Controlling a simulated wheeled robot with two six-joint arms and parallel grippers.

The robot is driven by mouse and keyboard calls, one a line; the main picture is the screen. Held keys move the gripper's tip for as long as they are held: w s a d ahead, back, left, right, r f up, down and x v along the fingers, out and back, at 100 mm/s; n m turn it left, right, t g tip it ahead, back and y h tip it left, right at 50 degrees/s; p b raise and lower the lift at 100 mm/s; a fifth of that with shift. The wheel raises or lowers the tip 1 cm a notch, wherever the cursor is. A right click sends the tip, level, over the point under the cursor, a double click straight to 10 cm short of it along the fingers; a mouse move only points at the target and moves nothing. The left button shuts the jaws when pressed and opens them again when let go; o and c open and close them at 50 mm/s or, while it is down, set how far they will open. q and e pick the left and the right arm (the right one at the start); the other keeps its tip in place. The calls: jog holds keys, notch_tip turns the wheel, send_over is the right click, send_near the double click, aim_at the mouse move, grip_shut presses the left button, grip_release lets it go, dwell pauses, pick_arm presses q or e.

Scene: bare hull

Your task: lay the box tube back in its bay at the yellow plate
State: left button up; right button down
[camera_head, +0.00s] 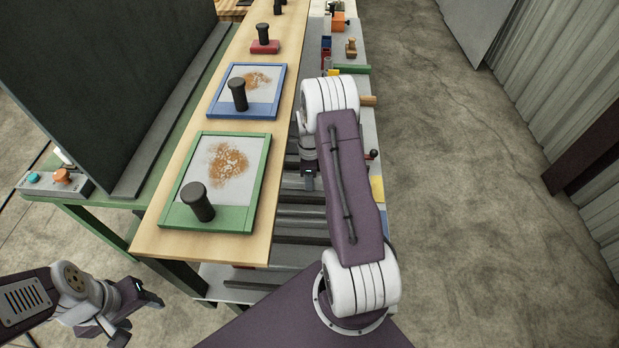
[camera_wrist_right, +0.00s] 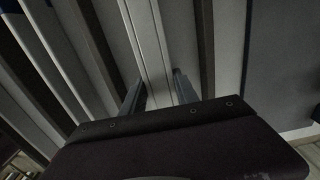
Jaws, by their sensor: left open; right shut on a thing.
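My right gripper (camera_wrist_right: 160,92) is shut on a light grey box tube (camera_wrist_right: 150,45), which runs away between its two fingers in the right wrist view. In the head view my right gripper (camera_head: 309,181) points down over the rack of long bars beside the wooden bench, and my right arm hides much of the tube there. The yellow plate (camera_head: 377,189) lies flat just right of my right arm. I cannot tell whether the tube touches the rack. My left gripper (camera_head: 139,316) is open and empty at the lower left, off the bench.
Dark and light bars (camera_head: 302,225) lie side by side in the rack. The wooden bench (camera_head: 160,240) carries a green-framed tray (camera_head: 240,218) and a blue-framed tray (camera_head: 262,112), each with a black handle. Bare concrete floor (camera_head: 460,200) is clear at the right.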

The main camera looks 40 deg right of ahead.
jog(key=shift+f, duration=0.15)
jog(key=c, duration=0.9)
grip_release()
jog(key=shift+r, duration=0.25)
notch_tip(320, 180, up, 8)
jog(key=shift+f, duration=0.15)
